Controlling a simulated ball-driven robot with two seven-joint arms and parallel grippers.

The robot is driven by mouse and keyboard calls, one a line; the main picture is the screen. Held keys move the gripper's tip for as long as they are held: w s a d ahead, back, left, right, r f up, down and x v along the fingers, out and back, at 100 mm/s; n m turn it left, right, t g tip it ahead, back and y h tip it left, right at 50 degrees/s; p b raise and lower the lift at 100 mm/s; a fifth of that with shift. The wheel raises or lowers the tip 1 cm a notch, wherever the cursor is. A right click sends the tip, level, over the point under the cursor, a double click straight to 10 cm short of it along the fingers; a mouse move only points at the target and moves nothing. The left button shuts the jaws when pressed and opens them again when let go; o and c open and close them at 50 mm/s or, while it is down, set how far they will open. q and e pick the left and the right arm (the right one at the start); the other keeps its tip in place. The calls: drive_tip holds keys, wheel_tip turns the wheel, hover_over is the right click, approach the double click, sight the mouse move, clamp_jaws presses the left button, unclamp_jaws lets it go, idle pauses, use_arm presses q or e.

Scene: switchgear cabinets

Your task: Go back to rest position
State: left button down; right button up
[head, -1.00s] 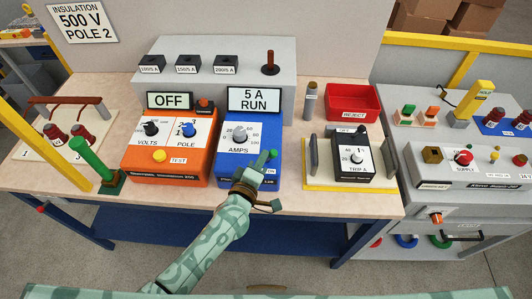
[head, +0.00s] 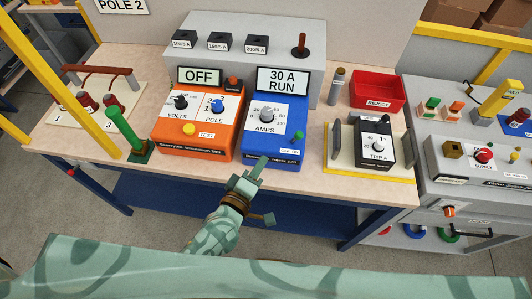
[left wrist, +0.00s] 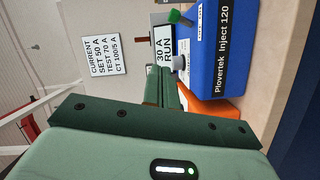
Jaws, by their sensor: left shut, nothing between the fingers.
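My left gripper (head: 262,163) is shut and empty. In the head view it is just in front of the lower left of the blue injection unit (head: 272,146), near the table's front edge. The unit's display (head: 283,80) reads 30 A RUN, and it has an AMPS knob (head: 263,116) and a green switch (head: 298,136). In the left wrist view the shut fingers (left wrist: 163,85) point toward the blue unit (left wrist: 210,60), whose display shows 30 A RUN. I cannot tell whether the fingertips touch it. My right gripper is not in view.
An orange tester (head: 195,137) showing OFF stands left of the blue unit. A green handle (head: 127,130) stands farther left. The trip device (head: 374,143), a red REJECT bin (head: 377,90) and a grey cabinet (head: 460,160) are at the right. Floor shows before the table.

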use_arm(q)
drive_tip(key=shift+s+a, duration=0.1)
drive_tip(key=shift+s, duration=0.05)
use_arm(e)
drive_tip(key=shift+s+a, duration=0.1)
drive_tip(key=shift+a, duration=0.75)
